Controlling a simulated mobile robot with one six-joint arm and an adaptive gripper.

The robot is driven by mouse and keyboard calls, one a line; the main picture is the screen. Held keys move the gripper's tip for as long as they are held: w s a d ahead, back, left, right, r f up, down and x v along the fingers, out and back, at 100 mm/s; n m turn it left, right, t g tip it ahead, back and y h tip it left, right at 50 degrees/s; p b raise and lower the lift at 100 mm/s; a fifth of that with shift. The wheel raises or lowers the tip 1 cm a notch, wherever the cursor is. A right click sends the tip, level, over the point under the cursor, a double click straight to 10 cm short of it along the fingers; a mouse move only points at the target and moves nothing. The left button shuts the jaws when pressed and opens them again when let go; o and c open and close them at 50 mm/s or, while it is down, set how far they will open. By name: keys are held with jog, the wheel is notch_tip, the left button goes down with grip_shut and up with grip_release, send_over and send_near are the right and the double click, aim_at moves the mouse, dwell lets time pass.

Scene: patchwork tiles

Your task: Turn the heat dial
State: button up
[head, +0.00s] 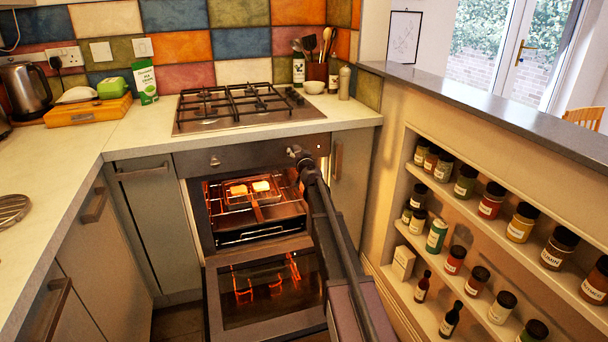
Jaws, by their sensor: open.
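The oven's dark control panel (250,154) runs under the worktop edge. A round dial (215,161) shows on its left part. My gripper (296,152) is at the panel's right part, at the end of my dark arm. It is small in view and open, with nothing visible held.
The oven door (265,295) hangs open below the panel. Inside, a wire rack (255,207) bears two pale slices and glows orange. A gas hob (245,106) sits above. A shelf of jars (480,240) stands to the right.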

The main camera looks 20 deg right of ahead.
jog(key=shift+n, duration=0.7)
jog(key=s+a+y, duration=0.1)
jog(key=s+a, duration=0.1)
jog(key=s, duration=1.2)
jog(key=shift+a+f+n+b, duration=0.15)
jog(key=shift+f+n+b, duration=0.15)
jog(key=shift+n, duration=0.1)
jog(key=shift+s, duration=0.1)
